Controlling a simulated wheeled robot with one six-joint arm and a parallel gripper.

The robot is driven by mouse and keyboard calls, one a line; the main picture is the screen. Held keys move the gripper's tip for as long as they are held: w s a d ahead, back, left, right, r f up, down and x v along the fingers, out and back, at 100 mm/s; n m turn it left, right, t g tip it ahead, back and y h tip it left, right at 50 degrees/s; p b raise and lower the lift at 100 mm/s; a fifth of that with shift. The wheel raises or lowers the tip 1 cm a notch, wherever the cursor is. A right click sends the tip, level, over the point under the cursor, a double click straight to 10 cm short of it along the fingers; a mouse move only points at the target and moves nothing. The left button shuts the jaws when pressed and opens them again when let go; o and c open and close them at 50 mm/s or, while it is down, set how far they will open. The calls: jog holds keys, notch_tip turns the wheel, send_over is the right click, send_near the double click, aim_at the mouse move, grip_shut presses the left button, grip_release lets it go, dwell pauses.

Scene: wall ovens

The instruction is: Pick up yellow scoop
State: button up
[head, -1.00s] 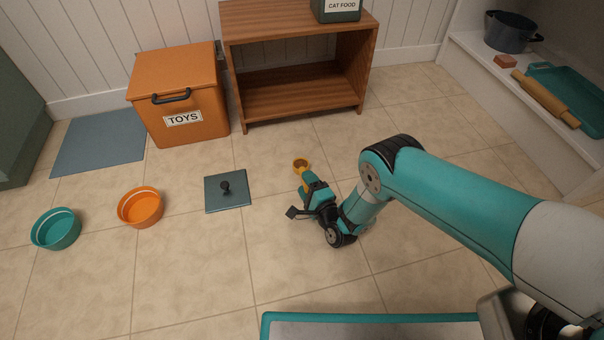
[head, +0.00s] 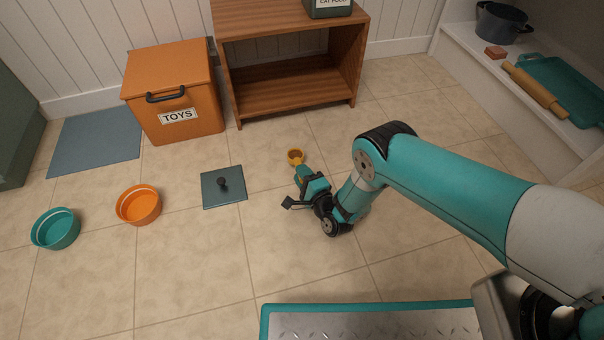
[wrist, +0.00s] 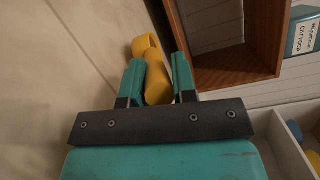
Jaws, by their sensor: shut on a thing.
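The yellow scoop (head: 295,157) shows just beyond my gripper (head: 300,172) in the head view, over the tiled floor in front of the wooden shelf. In the wrist view the yellow scoop (wrist: 156,76) has its handle between the two teal fingers of my gripper (wrist: 158,82), with its round end beyond the fingertips. My gripper is shut on the handle. Part of the handle is hidden by the fingers. I cannot tell how far the scoop is above the floor.
A grey-blue lid with a knob (head: 223,186) lies left of my gripper. An orange bowl (head: 138,205) and a teal bowl (head: 55,229) stand farther left. The orange toy box (head: 173,92) and wooden shelf (head: 290,70) stand behind. Floor to the right is clear.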

notch_tip(320, 180, up, 18)
jog(key=p, duration=1.2)
